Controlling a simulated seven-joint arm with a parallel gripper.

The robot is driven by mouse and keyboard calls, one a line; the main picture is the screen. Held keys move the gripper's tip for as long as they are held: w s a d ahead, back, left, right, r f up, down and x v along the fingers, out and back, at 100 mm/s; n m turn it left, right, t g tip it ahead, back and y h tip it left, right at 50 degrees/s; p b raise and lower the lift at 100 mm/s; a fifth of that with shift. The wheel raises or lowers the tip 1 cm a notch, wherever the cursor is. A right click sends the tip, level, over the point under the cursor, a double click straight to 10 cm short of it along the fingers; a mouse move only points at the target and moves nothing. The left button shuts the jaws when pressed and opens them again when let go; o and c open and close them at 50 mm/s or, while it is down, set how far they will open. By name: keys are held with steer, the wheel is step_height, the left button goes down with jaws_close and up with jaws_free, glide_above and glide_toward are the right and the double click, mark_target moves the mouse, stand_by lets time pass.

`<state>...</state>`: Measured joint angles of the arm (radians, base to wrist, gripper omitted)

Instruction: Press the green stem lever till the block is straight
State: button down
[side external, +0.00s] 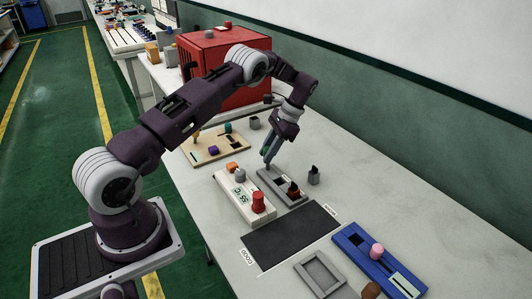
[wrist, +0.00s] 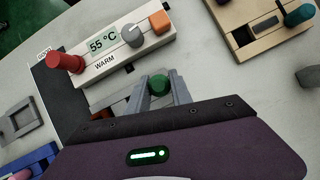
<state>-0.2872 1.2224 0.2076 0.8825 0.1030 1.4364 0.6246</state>
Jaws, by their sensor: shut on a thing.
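The green stem lever shows as a round green knob (wrist: 159,84) between my fingertips in the wrist view. My gripper (wrist: 158,92) is shut on it, one grey finger on each side. In the side view my gripper (side external: 268,158) points down at the far left end of a grey fixture (side external: 268,178), where the fingers mostly cover the lever. A dark and red piece (side external: 293,190) stands at the near right end of this fixture. I cannot tell whether it is the block, or how straight it is.
A white unit (side external: 232,196) reading 55 °C, with a red knob (wrist: 65,62), stands close to the left. A wooden board (side external: 218,152) lies behind. A dark mat (side external: 290,235), a grey tray (side external: 319,272) and a blue fixture (side external: 375,262) lie nearer the camera.

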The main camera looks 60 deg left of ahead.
stand_by(0.4)
steer(key=c, duration=1.1)
jaws_free()
steer(key=shift+c, duration=0.2)
steer(key=v, duration=0.7)
steer(key=shift+d, duration=0.1)
